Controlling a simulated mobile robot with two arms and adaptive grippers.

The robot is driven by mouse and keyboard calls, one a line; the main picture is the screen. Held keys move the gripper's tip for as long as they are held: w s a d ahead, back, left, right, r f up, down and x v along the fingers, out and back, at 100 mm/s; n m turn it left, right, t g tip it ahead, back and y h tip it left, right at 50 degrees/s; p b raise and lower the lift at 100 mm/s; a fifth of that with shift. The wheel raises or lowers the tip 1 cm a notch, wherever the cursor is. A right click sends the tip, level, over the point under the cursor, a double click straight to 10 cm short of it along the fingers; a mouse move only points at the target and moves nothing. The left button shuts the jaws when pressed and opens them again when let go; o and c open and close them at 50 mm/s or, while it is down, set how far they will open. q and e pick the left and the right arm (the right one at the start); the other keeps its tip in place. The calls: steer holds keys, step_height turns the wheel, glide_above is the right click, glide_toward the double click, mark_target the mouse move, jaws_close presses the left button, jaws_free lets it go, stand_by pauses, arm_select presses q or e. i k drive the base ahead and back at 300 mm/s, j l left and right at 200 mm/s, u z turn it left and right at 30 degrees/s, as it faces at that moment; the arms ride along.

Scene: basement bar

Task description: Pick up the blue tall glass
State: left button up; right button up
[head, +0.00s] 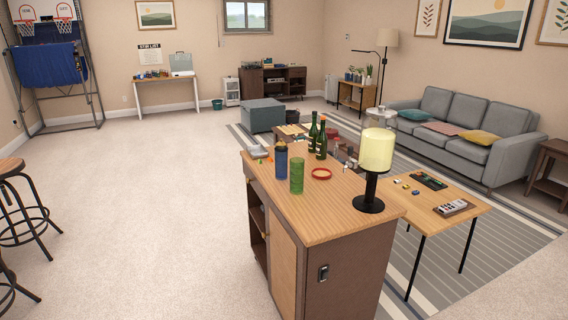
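A blue tall glass (281,164) stands upright on the wooden top of a bar cabinet (345,222). A green tall glass (297,177) stands just in front of it and to its right, close beside it. Two dark green bottles (321,140) stand behind and to the right of the blue glass. Neither of my grippers is in view.
A red ring-shaped dish (321,174) and a lamp with a glowing shade (376,152) share the cabinet top, with small items at its far end. A low table (450,222) stands to the right. Stools (22,205) are at the left. Open carpet (150,220) lies left of the cabinet.

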mark_target(281, 163)
steer(key=i+j+z, duration=0.15)
steer(key=i+j, duration=0.2)
steer(key=i+j+z, duration=0.1)
steer(key=i+j, duration=0.25)
steer(key=i+j+z, duration=0.15)
steer(key=i+j, duration=0.15)
steer(key=i+j+z, duration=0.1)
steer(key=i+j, duration=0.2)
steer(key=j, duration=0.25)
steer(key=i+j+z, duration=0.15)
steer(key=i+j, duration=0.15)
steer(key=j, duration=0.2)
